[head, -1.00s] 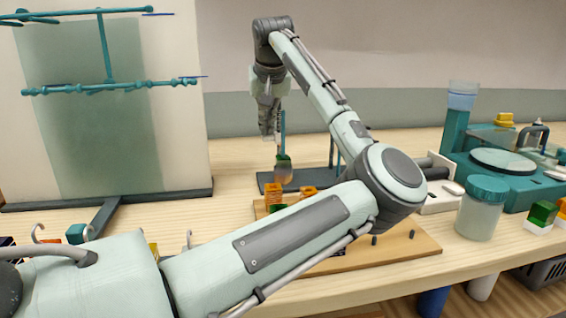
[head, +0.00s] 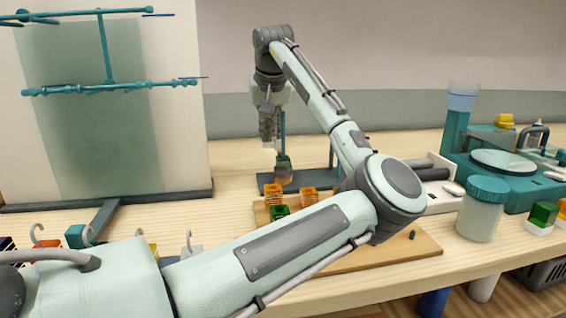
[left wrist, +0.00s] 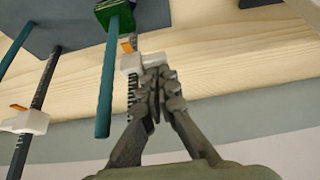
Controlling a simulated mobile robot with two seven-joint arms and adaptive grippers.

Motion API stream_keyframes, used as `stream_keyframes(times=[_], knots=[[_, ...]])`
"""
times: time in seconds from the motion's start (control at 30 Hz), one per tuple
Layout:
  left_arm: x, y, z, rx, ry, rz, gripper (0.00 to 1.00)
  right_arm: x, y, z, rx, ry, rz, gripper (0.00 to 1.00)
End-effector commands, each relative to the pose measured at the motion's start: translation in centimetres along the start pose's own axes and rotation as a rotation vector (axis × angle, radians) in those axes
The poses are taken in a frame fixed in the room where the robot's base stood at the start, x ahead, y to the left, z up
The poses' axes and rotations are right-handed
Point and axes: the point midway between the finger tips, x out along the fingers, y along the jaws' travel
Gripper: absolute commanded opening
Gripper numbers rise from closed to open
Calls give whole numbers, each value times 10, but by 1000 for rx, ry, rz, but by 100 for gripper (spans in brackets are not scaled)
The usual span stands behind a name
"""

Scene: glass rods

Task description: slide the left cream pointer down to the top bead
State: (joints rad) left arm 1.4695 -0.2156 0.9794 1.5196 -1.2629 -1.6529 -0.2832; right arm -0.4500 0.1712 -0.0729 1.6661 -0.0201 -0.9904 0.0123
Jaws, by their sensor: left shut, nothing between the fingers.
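My left gripper (head: 267,138) points down beside the rod stand in the head view. In the left wrist view its fingers (left wrist: 155,76) are shut with nothing between them. Their tips overlap a cream pointer (left wrist: 132,63) with an orange tip, on a dark marked scale; I cannot tell whether they touch it. A teal rod (left wrist: 107,85) with a green bead (left wrist: 117,17) stands beside that pointer. A second cream pointer (left wrist: 27,121) sits on another dark marked scale at the left. The beads (head: 283,162) show low on the rod in the head view.
The stand's dark base (head: 312,180) is on the wooden table. Orange and green blocks (head: 274,192) lie on a wooden board (head: 405,255) nearer me. A lidded jar (head: 481,212) and teal apparatus (head: 505,165) stand at the right. A large panel (head: 180,120) stands at the left.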

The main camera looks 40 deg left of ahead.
Motion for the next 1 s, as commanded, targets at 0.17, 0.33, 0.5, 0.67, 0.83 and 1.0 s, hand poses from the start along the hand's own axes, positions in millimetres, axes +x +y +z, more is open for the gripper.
stream_keyframes(times=[0.17, 0.33, 0.5, 0.67, 0.83, 1.0], knots=[[2, 0, 1, 0, -1, 0, 0, 0, 0, 0, 0, 0, 0, 51], [-2, 0, -1, 0, 0, 0, 0, -3, 0, -1, 0, 0, 0, 51], [-18, 0, -10, 0, -1, 0, 0, -20, 3, -4, 0, 0, 0, 51], [-27, 0, -15, 0, 2, 0, 0, -20, 3, -4, 0, 0, 0, 51], [-42, 0, -24, 0, 1, 0, 0, -20, 3, -4, 0, 0, 0, 51], [-58, 0, -32, 0, 1, 1, 0, -20, 3, -4, 0, 0, 0, 51]])
